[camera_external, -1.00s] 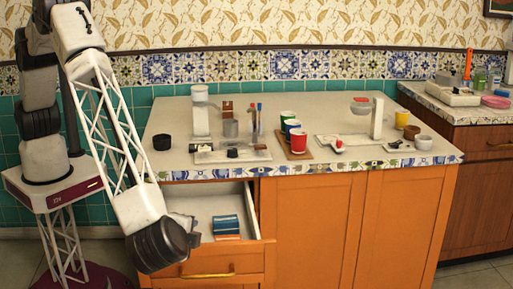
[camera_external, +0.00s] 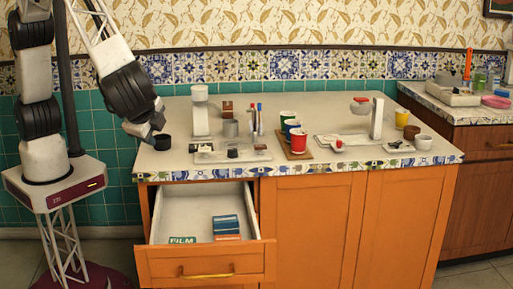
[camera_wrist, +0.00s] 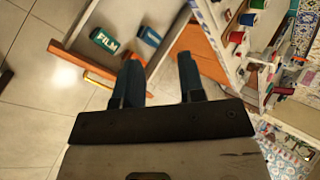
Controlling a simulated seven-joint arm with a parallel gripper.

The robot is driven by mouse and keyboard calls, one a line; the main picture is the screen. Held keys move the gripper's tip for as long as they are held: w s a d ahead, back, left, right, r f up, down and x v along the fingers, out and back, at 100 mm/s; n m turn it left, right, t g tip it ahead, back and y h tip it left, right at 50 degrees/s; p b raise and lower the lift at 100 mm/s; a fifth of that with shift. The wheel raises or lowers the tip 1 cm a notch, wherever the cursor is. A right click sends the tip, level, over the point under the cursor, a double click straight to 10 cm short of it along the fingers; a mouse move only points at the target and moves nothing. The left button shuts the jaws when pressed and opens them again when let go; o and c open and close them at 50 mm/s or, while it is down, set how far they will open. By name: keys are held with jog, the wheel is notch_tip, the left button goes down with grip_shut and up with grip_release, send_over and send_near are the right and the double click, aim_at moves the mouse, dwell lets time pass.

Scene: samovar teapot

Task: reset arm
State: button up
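The open drawer (camera_external: 205,262) lies below and holds a green box marked FILM (camera_external: 182,240) and a blue and orange stack (camera_external: 227,227). The FILM box also shows in the wrist view (camera_wrist: 104,40), tilted in the picture.
The counter bears a white dispenser (camera_external: 200,112), a wooden tray (camera_external: 297,150) with several coloured cups, a white stand (camera_external: 377,118) and a yellow cup (camera_external: 402,119). The pulled-out drawer juts forward from the cabinet. A second counter (camera_external: 480,110) stands at the right.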

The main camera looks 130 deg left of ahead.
jog(key=s+a+r+m+t+h, duration=0.1)
jog(key=s+r+t+h, duration=0.35)
jog(key=s, duration=1.15)
jog(key=s+a+r+m+h, duration=0.1)
jog(key=s+r, duration=0.7)
jog(key=s, duration=0.7)
jog(key=s+f+m+t+h, duration=0.1)
jog(key=s+t+h, duration=0.1)
jog(key=s, duration=0.9)
jog(key=shift+d+f, duration=0.35)
jog(key=shift+d, duration=0.05)
